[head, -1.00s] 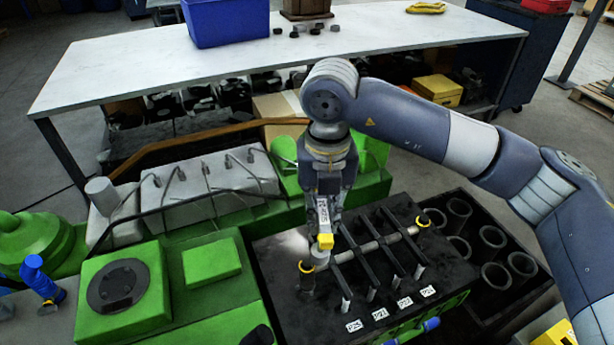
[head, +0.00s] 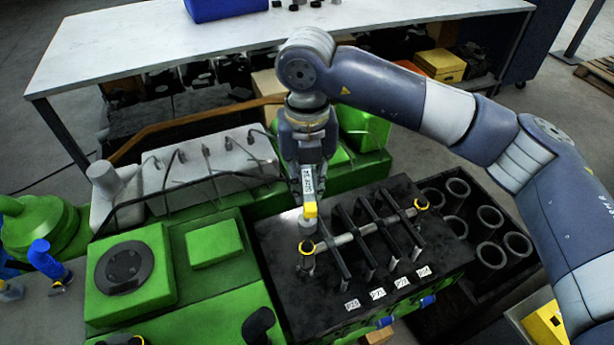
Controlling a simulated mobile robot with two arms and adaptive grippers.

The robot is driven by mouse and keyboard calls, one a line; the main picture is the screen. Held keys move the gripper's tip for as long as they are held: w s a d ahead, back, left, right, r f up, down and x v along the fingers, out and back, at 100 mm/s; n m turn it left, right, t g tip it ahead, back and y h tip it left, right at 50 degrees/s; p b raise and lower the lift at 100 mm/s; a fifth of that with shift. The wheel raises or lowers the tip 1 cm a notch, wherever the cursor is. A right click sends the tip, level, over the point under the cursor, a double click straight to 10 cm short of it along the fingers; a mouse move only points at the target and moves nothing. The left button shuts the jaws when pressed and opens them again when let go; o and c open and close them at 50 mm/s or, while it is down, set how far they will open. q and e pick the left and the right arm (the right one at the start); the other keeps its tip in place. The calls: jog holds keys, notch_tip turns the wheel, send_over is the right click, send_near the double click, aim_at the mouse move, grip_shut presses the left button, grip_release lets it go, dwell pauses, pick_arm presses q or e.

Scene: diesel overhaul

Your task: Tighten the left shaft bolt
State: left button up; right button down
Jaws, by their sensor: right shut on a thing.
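My right gripper (head: 307,165) is shut on a tool (head: 308,188) with a white size label, a yellow band and a grey socket end pointing down. The tool hangs nearly upright. My left gripper is not in view.
Several dark rocker arms (head: 385,236) cross the shaft on the black engine top (head: 283,240). Green engine blocks (head: 215,243) and a grey cover (head: 215,165) stand to the left. A black crate of cylinder liners (head: 490,216) is at the right. A white-topped table (head: 120,60) stands behind.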

jog(key=n+p, duration=0.1)
jog(key=n, duration=0.3)
jog(key=shift+n, duration=0.3)
jog(key=n, duration=0.2)
jog(key=n+p, duration=0.1)
jog(key=n, duration=0.1)
jog(key=shift+f+p, duration=0.3)
jog(key=shift+f, duration=0.05)
jog(key=n, duration=0.1)
jog(key=n+p, duration=0.1)
jog(key=n, duration=0.2)
jog(key=shift+f+n, duration=0.3)
jog(key=n+p, duration=0.1)
jog(key=n, duration=0.2)
jog(key=shift+f+p, duration=0.2)
jog(key=shift+p, duration=0.1)
jog(key=shift+f+n+b, duration=0.55)
jog(key=shift+n+b, duration=0.15)
jog(key=shift+b, duration=0.55)
jog(key=n+b, duration=0.2)
jog(key=n, duration=0.1)
jog(key=n+b, duration=0.3)
jog(key=f+n+b, duration=0.1)
jog(key=n+b, duration=0.2)
jog(key=shift+n+b, duration=0.45)
jog(key=shift+n, duration=0.05)
jog(key=shift+f+b, duration=1.4)
jog(key=shift+f, duration=0.1)
